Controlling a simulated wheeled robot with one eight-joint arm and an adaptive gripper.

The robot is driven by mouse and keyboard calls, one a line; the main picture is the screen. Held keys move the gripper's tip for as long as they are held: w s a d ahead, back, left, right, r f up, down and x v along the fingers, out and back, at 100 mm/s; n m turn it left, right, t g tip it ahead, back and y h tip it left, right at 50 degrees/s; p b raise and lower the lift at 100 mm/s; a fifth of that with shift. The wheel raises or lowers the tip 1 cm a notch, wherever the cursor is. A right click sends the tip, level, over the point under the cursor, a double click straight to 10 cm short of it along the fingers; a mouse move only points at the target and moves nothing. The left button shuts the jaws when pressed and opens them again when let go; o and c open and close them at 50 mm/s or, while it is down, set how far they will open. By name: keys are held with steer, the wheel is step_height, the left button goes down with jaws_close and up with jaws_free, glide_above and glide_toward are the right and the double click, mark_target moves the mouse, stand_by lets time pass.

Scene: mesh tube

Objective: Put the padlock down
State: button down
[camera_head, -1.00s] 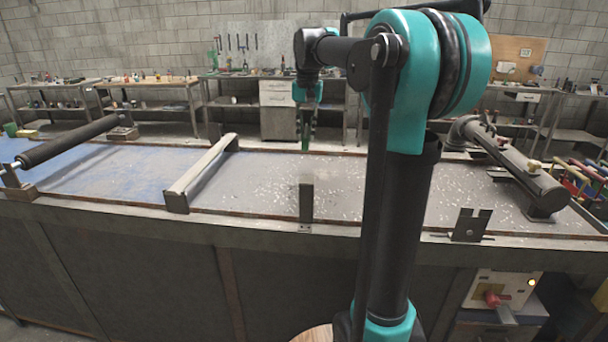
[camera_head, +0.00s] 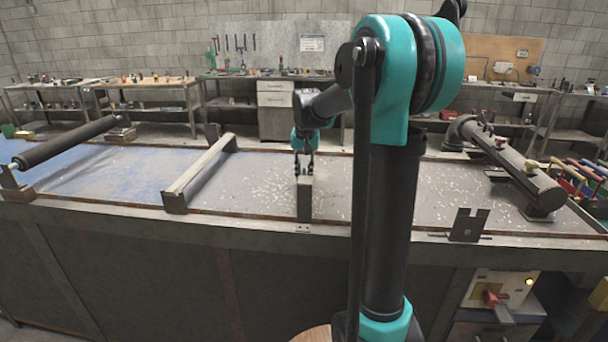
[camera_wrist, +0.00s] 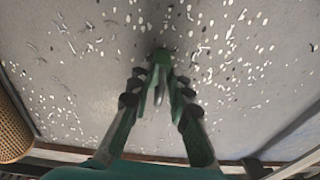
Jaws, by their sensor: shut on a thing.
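My gripper (camera_head: 304,172) points down over the grey worktop (camera_head: 250,190), just behind a short upright metal post (camera_head: 305,203). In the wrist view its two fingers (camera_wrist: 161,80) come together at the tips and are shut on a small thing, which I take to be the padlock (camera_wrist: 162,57). Only a little dark green shows at the tips, with a pale grey sliver between the fingers. The fingers hide most of it. In the head view I cannot make the padlock out, and its gap to the worktop is not clear.
Pale chips litter the worktop below. A raised crossbar (camera_head: 203,163) lies to the left and a thick dark roller (camera_head: 510,165) to the right. A notched bracket (camera_head: 467,224) stands at the front edge. In the wrist view, a perforated brown cylinder (camera_wrist: 12,128) is at lower left.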

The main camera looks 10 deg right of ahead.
steer(key=c, duration=1.4)
jaws_free()
